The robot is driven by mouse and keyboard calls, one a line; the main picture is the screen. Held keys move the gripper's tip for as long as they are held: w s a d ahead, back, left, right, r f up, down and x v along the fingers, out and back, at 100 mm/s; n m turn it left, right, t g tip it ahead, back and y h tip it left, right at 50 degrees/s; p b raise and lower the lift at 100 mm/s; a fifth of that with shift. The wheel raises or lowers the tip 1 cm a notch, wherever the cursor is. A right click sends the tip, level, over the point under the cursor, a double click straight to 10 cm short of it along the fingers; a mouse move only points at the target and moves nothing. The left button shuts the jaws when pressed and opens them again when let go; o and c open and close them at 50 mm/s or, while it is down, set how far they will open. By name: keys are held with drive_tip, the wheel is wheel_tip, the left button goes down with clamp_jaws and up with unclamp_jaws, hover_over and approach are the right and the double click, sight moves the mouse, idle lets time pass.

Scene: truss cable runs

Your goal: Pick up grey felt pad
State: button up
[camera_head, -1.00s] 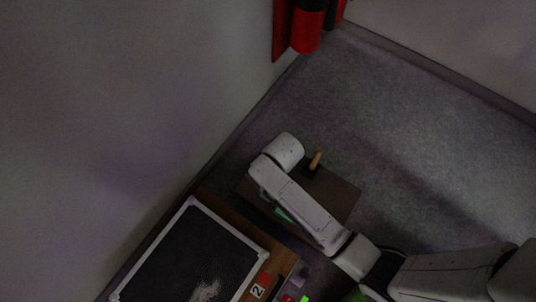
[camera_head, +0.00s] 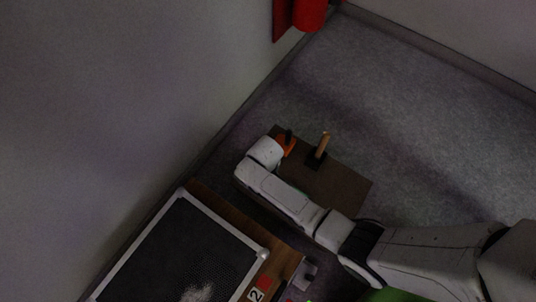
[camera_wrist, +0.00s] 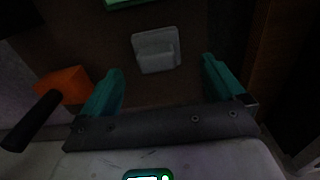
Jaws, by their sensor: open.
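A small grey rounded-square piece (camera_wrist: 155,50), which looks like the grey felt pad, lies on a dark brown surface in the wrist view. My gripper (camera_wrist: 163,68) is open, with one teal finger to each side of the grey piece and nothing held. The fingertips appear nearer the camera than the piece; I cannot tell the exact gap. In the head view my white arm reaches over the brown surface (camera_head: 343,190), and the grey piece and my fingers are hidden there.
An orange block with a black handle (camera_wrist: 64,84) is left of my gripper; it also shows in the head view (camera_head: 288,145). A wooden-handled tool (camera_head: 322,146) stands nearby. A green item (camera_wrist: 125,3) is at the wrist view's top. A framed black mesh panel (camera_head: 185,250) lies lower left.

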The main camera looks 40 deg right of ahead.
drive_tip(key=f+b, duration=0.2)
drive_tip(key=f, duration=0.1)
drive_tip(key=f+b, duration=0.1)
drive_tip(key=f, duration=0.1)
drive_tip(key=shift+s+d+f+b, duration=0.1)
drive_tip(key=shift+s+d+b, duration=0.15)
drive_tip(key=shift+b, duration=0.1)
drive_tip(key=shift+c, duration=0.3)
drive_tip(key=c, duration=1.1)
drive_tip(key=shift+r, duration=0.2)
drive_tip(key=shift+w+r+p, duration=0.1)
drive_tip(key=shift+r+p, duration=0.5)
drive_tip(key=shift+r, duration=0.05)
drive_tip(key=s+a+r+p, duration=0.5)
drive_tip(key=s+r+p, duration=0.4)
drive_tip(key=s+r, duration=0.2)
drive_tip(key=shift+s+r+p, duration=0.25)
drive_tip(key=shift+s+p, duration=0.1)
drive_tip(key=shift+s, duration=0.75)
